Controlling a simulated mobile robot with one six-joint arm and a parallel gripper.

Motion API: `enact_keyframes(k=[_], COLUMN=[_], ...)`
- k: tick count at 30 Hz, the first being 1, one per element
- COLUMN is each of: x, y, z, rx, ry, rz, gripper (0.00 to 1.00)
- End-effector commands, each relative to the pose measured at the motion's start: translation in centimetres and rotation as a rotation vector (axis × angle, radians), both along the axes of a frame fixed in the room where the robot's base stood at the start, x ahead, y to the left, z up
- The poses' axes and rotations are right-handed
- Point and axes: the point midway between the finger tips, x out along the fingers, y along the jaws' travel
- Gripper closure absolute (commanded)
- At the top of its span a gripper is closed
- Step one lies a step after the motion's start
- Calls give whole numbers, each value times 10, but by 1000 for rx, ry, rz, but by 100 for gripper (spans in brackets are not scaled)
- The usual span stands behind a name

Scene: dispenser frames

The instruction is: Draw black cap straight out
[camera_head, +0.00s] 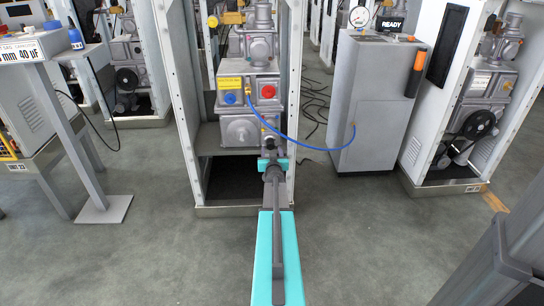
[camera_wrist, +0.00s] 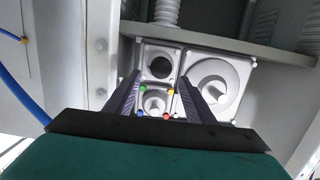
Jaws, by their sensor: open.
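The open dispenser cabinet (camera_head: 290,110) stands ahead with grey cast housings inside. In the wrist view a pale metal block (camera_wrist: 190,57) faces me. It has a dark round spot (camera_wrist: 160,67) in its upper left square, a smaller round recess below it and a large round recess on the right. I cannot tell whether the dark spot is the black cap or an opening; no black cap shows clearly elsewhere. My gripper (camera_wrist: 158,78) is open, its two dark fingers either side of the left squares, with nothing held between them. In the head view my gripper (camera_head: 270,143) partly covers the lower housing.
Small green, yellow, red and blue dots mark the lower left square. A blue hose (camera_head: 310,147) runs from the housing to a grey cabinet (camera_head: 372,105) on the right. Cabinet side walls stand close on both sides. A sign stand (camera_head: 75,150) is at left.

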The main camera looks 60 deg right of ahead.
Motion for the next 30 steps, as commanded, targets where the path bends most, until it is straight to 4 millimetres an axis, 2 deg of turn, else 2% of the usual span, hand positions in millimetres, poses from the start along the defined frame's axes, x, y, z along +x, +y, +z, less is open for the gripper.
enact_keyframes(k=[18,30], x=[32,37], y=[-43,-50], z=[-9,-9], rx=[0,1], ry=[0,-1], rz=[1,1], gripper=[50,50])
